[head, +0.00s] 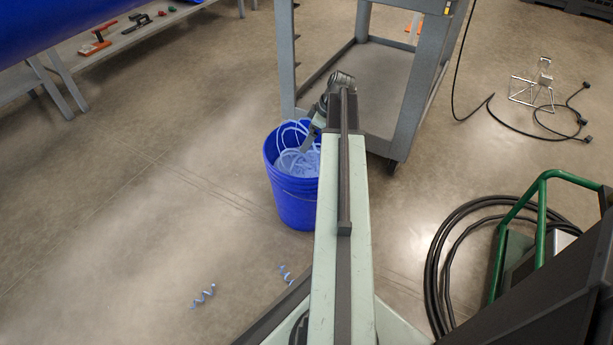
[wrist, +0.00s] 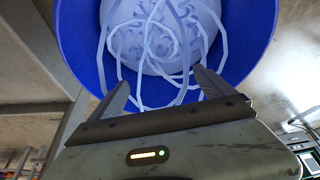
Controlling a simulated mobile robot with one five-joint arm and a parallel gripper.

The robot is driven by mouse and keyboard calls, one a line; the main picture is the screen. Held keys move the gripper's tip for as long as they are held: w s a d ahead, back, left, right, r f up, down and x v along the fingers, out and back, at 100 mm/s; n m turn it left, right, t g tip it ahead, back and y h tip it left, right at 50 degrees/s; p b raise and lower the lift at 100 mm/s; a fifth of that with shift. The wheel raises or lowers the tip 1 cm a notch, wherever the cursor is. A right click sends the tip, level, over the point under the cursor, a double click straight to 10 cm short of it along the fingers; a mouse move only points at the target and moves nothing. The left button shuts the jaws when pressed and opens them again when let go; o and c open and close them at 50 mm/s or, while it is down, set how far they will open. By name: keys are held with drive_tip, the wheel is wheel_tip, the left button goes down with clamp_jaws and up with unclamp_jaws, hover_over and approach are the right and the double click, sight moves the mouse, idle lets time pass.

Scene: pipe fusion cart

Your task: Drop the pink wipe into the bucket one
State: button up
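The blue bucket (head: 293,200) stands on the floor beside the grey cart, partly hidden by my arm. It holds loose curly pale-blue strips (head: 294,150), which also show in the wrist view (wrist: 160,40). My gripper (wrist: 163,85) points down over the bucket (wrist: 92,68), with its two fingers spread apart and nothing seen between them. In the head view my gripper (head: 309,140) is at the bucket's mouth, partly hidden by my arm. No pink wipe shows in either view.
The grey cart (head: 400,110) stands just behind the bucket. Blue curls (head: 204,296) lie on the floor in front. A black hose coil (head: 440,265) and a green-framed machine (head: 545,190) are at right.

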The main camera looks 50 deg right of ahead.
drive_tip(key=shift+r, duration=0.1)
drive_tip(key=p+v, duration=0.7)
drive_tip(key=shift+s+r, duration=0.15)
drive_tip(key=shift+r, duration=0.05)
drive_tip(key=shift+d, duration=0.15)
